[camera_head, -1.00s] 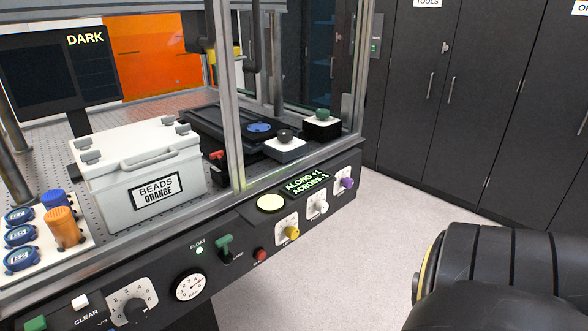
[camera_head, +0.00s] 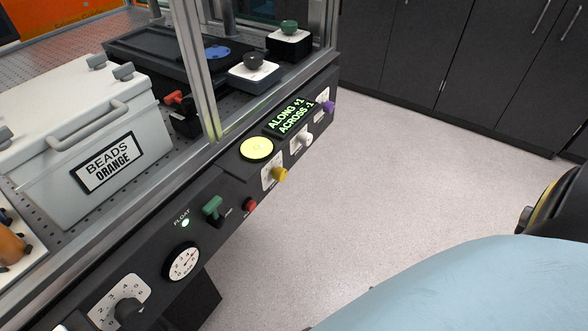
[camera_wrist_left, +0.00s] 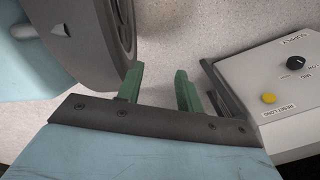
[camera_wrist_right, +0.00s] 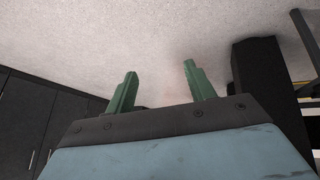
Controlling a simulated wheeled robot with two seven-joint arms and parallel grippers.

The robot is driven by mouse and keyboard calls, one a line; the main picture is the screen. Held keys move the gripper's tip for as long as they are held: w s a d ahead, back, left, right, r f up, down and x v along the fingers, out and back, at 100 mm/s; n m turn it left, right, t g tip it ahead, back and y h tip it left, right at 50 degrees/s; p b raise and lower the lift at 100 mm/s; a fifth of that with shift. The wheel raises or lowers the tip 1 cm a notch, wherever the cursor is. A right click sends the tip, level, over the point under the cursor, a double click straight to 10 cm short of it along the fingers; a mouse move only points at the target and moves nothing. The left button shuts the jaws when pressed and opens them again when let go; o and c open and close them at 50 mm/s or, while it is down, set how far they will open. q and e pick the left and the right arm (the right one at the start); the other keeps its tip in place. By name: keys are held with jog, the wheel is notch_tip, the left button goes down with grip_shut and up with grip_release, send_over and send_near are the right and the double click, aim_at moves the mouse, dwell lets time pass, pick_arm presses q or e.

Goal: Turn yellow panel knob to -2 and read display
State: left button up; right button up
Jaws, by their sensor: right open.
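The yellow panel knob (camera_head: 279,174) sits on a white dial plate on the sloped front panel (camera_head: 225,190) in the head view. Its pointer setting is too small to read. The green-lit display (camera_head: 290,116) above it reads ALONG +1, ACROSS -1. My left gripper (camera_wrist_left: 158,88) is open and empty in the left wrist view, over the floor beside a supply box. My right gripper (camera_wrist_right: 158,85) is open and empty in the right wrist view, over bare floor. Neither gripper shows in the head view, and neither touches the knob.
A white BEADS ORANGE box (camera_head: 85,140) stands behind. Floor right of the panel is clear.

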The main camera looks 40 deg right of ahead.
jog(key=w+d+r+t, duration=0.2)
jog(key=w+r+t, duration=0.1)
jog(key=w+r, duration=0.4)
jog(key=n+t+y+b, duration=0.1)
jog(key=n+t+y, duration=0.1)
jog(key=t+y, duration=0.55)
send_near(284, 176)
jog(key=b+x, duration=0.2)
jog(key=x, duration=0.6)
jog(key=shift+w+f+b, duration=0.1)
jog(key=shift+w+b, duration=0.05)
jog(key=shift+b, duration=0.15)
pick_arm(q)
jog(key=w+d+r+t, duration=0.1)
jog(key=w+r, duration=0.3)
jog(key=w, duration=0.6)
jog(key=shift+w+d, duration=0.2)
jog(key=shift+d, duration=0.05)
pick_arm(e)
jog(key=shift+w+a, duration=0.25)
jog(key=shift+w, duration=0.25)
pick_arm(q)
jog(key=shift+r, duration=0.1)
pick_arm(e)
jog(key=shift+c, duration=0.4)
jog(key=c, duration=0.9)
jog(key=shift+n, duration=0.3)
